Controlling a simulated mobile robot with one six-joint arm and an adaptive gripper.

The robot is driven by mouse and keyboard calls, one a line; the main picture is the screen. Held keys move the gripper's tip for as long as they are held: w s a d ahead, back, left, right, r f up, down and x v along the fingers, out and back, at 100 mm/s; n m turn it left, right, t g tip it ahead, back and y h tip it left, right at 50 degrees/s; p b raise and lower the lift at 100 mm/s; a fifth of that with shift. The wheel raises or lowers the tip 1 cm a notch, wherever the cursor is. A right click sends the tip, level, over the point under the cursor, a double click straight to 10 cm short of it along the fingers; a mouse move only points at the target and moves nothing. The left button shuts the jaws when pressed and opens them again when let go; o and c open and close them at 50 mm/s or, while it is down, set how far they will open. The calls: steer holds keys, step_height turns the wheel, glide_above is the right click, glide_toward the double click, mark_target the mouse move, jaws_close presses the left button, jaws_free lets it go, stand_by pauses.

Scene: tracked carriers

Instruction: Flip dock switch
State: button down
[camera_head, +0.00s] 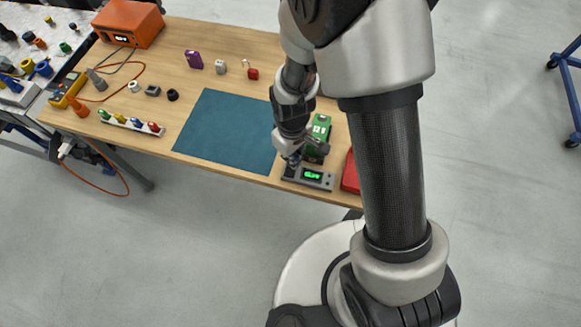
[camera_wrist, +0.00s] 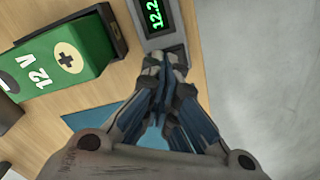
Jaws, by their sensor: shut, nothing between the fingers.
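The dock (camera_head: 326,181) is a low grey unit with a lit green display, near the front edge of the wooden table. It also shows at the top of the wrist view (camera_wrist: 161,42), where the display reads about 12.2. My gripper (camera_wrist: 165,62) is shut and empty, with its fingertips over or at the near end of the dock. I cannot tell whether they touch it. The switch is not visible and may be behind the fingertips. A green 12 V battery (camera_wrist: 45,65) lies beside the dock and also shows in the head view (camera_head: 319,130).
A red object (camera_head: 350,175) sits right of the dock, partly behind my arm. A teal mat (camera_head: 225,130) lies bare to the left. Several small parts, a multimeter (camera_head: 68,88) and an orange device (camera_head: 128,22) stand farther left.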

steer(key=shift+f+b, duration=0.85)
steer(key=shift+f, duration=0.25)
stand_by(0.5)
steer(key=shift+r, duration=0.15)
steer(key=shift+r+p, duration=2.7)
steer(key=shift+r, duration=0.7)
